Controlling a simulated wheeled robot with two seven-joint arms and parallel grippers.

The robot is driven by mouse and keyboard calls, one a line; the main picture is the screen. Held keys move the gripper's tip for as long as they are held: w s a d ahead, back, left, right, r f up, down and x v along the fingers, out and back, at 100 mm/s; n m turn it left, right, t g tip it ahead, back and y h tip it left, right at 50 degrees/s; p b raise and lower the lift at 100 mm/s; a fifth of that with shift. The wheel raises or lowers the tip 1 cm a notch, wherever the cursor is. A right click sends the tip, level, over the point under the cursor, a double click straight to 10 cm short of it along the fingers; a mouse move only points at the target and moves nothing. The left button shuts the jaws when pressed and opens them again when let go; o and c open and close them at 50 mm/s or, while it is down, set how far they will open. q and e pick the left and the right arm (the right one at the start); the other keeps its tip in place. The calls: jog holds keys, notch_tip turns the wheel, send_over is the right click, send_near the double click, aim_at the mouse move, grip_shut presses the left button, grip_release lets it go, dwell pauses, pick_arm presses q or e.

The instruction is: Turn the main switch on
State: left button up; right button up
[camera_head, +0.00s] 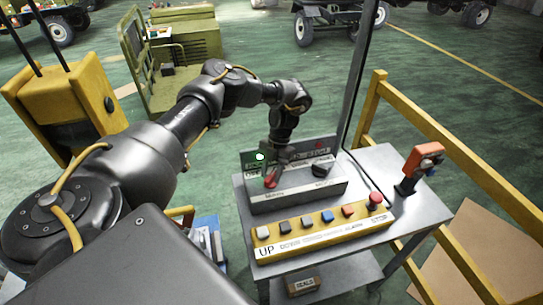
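A grey control box (322,188) with an upright back panel stands on a metal cart. A red switch handle (270,181) sits on the left of its face and a black one (323,165) on the right; the small labels are too blurred to tell which is the main switch. A green light (259,156) shows on the back panel's left and a dull red one (319,145) on its right. My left gripper (273,172) points down right at the red handle, partly covering it; I cannot tell whether it touches it or how its fingers are set. My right gripper is not in view.
A yellow button strip (327,232) with several buttons and a red knob lies along the cart's (400,225) front. An orange-handled device (421,165) stands at the cart's right. A yellow railing (450,145) runs beside it, and a dark pole (357,75) rises behind the box.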

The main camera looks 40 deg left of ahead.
pick_arm(q)
jog(key=shift+w+r, duration=0.25)
jog(key=shift+r, duration=0.2)
jog(key=b+v, duration=0.2)
jog(key=v, duration=0.7)
jog(key=shift+r+b, duration=0.3)
jog(key=shift+r, duration=0.1)
jog(key=shift+f, duration=0.1)
